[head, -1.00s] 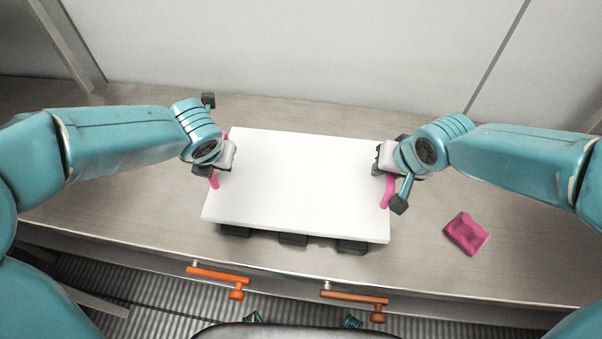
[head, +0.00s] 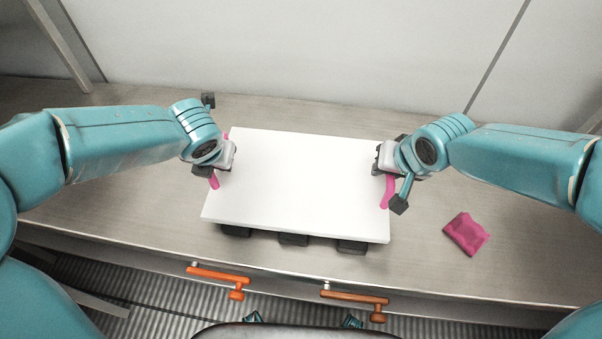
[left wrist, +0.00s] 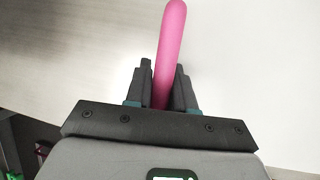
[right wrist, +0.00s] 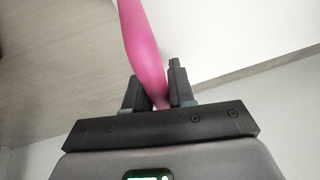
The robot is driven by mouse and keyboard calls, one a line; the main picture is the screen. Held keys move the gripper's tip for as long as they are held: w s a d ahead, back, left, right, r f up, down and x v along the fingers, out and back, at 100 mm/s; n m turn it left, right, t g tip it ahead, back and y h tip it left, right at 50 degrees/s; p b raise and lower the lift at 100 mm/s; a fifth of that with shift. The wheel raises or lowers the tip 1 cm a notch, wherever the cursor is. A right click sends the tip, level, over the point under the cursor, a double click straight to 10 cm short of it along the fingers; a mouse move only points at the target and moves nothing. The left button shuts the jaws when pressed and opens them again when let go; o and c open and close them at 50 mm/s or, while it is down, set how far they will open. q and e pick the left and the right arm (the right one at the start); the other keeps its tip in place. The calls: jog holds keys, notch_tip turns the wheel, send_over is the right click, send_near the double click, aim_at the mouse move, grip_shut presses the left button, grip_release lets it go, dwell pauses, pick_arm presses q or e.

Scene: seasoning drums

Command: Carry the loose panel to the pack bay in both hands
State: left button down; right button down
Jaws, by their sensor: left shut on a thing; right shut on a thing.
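The loose panel (head: 300,185) is a white rectangular board with a pink handle at each short end, seen in the head view over the middle of the grey worktop. My left gripper (left wrist: 161,85) is shut on the left pink handle (left wrist: 170,40). My right gripper (right wrist: 160,85) is shut on the right pink handle (right wrist: 142,45). Dark blocks (head: 293,239) show below the panel's front edge. I cannot tell whether the panel rests on them or hangs just above. The pack bay cannot be made out.
A crumpled magenta cloth or packet (head: 466,233) lies on the worktop (head: 130,220) to the right of the panel. Two orange handles (head: 218,275) (head: 354,298) stick out at the worktop's front edge. A pale wall (head: 300,50) stands behind. The worktop left of the panel is clear.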

pick_arm(q)
jog(key=shift+w+r, duration=0.1)
jog(key=shift+r, duration=0.05)
pick_arm(e)
jog(key=shift+w+r, duration=0.1)
dwell(0.5)
